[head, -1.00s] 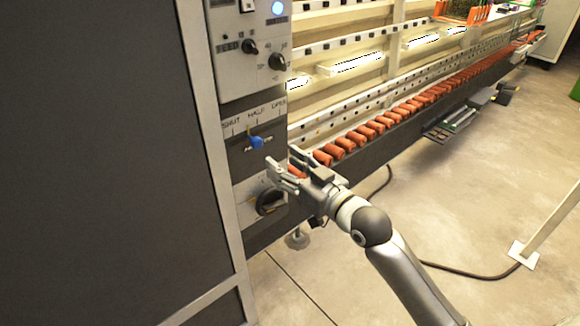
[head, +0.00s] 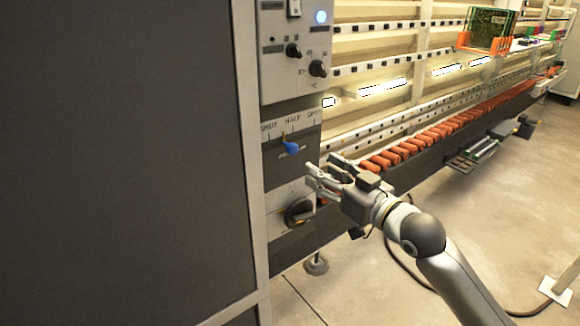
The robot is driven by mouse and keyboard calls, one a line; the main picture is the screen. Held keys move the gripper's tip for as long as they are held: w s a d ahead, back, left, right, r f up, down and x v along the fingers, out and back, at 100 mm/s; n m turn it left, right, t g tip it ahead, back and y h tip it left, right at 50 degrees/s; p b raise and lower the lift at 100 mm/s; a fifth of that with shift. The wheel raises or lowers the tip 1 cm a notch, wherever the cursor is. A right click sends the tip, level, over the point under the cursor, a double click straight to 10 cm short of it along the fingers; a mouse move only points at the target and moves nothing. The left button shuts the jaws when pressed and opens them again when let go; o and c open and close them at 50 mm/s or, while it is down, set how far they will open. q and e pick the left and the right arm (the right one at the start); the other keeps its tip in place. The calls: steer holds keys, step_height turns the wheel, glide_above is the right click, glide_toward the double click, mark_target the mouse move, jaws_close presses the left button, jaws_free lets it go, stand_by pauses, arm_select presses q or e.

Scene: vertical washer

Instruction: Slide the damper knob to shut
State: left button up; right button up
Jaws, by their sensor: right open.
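The blue damper knob (head: 291,147) sits on the grey panel plate (head: 279,168) under the printed marks SHUT, HALF and a third that reads like OPEN. It stands around the HALF mark, right of SHUT. My right gripper (head: 318,173) is open and empty, below and to the right of the knob, apart from it. Its fingers point left toward the panel. My left gripper is not in view.
A black rotary switch (head: 299,211) is just below the gripper. Two black dials (head: 318,68) sit on the upper panel. A row of red rollers (head: 430,135) runs to the right. A large dark cabinet side (head: 120,160) fills the left.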

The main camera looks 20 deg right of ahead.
mark_target(295, 150)
steer(key=x, duration=0.3)
steer(key=p+x, duration=0.1)
steer(key=x, duration=0.2)
steer(key=p+x, duration=0.1)
steer(key=x, duration=0.2)
steer(key=shift+w+d, duration=0.25)
steer(key=shift+d, duration=0.1)
steer(key=shift+w+a+f, duration=0.1)
steer(key=shift+w+a, duration=0.1)
steer(key=shift+w, duration=0.45)
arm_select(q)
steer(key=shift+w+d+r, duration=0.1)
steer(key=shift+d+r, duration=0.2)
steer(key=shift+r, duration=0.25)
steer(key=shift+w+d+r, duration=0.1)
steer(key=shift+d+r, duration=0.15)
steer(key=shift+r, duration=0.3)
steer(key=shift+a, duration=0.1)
arm_select(e)
steer(key=shift+c, duration=0.3)
jaws_close()
